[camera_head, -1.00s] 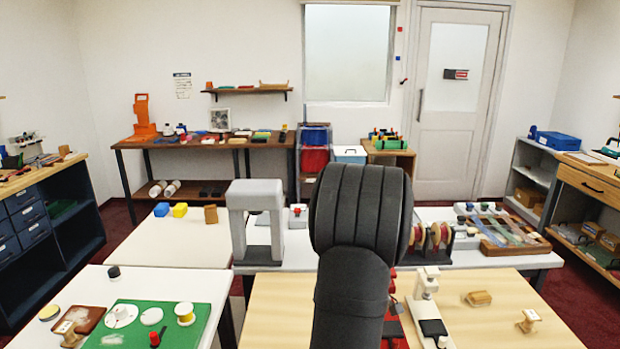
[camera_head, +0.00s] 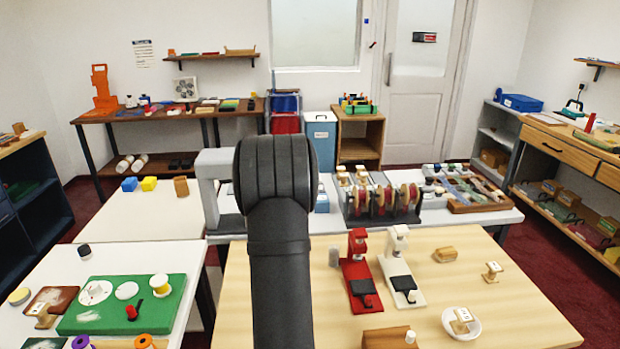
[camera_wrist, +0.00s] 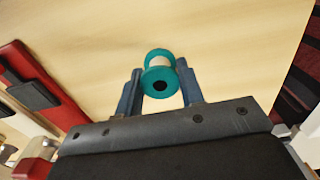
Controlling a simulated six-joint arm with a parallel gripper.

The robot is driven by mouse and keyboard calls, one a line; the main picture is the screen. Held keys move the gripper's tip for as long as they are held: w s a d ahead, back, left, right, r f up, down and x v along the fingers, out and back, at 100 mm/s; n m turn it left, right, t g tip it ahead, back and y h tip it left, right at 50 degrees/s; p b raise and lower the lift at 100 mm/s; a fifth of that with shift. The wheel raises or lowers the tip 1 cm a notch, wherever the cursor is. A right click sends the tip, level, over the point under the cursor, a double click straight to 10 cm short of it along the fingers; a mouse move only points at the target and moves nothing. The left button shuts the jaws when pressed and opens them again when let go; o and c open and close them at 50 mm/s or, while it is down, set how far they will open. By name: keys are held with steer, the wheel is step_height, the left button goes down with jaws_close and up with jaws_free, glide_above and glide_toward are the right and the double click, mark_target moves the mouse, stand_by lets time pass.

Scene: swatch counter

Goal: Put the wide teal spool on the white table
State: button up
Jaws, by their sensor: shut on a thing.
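The teal spool (camera_wrist: 160,82), with broad teal flanges and a pale middle, sits between the two fingers of my gripper (camera_wrist: 159,74) in the wrist view. The gripper is shut on it, with pale wood showing behind. In the head view, my dark arm hides the gripper and the spool. A white-topped table (camera_head: 140,258) stands at the front left, with a green mat (camera_head: 75,322) on it. Another white top (camera_head: 140,222) lies behind it, carrying small blue, yellow and brown blocks.
The light wood table (camera_head: 460,300) holds a red device (camera_head: 357,275), a white device (camera_head: 398,262), a white bowl (camera_head: 461,324) and small wooden pieces. A grey arch (camera_head: 208,185) and a rack of red reels (camera_head: 382,200) stand behind. The rear left white top has free room.

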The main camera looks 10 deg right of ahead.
steer(key=s+d+r+m, duration=0.2)
steer(key=s+d+r, duration=0.15)
steer(key=d, duration=0.45)
steer(key=s+d+r+m, duration=0.2)
steer(key=s+d, duration=0.3)
steer(key=d, duration=0.2)
steer(key=s+d+r+m, duration=0.1)
steer(key=s+d+r, duration=0.25)
steer(key=d, duration=0.45)
glide_above(339, 307)
step_height(339, 307, down, 7)
steer(key=shift+f, duration=2.15)
steer(key=o, duration=0.6)
steer(key=shift+f, duration=0.15)
steer(key=o, duration=0.4)
steer(key=shift+o, duration=0.2)
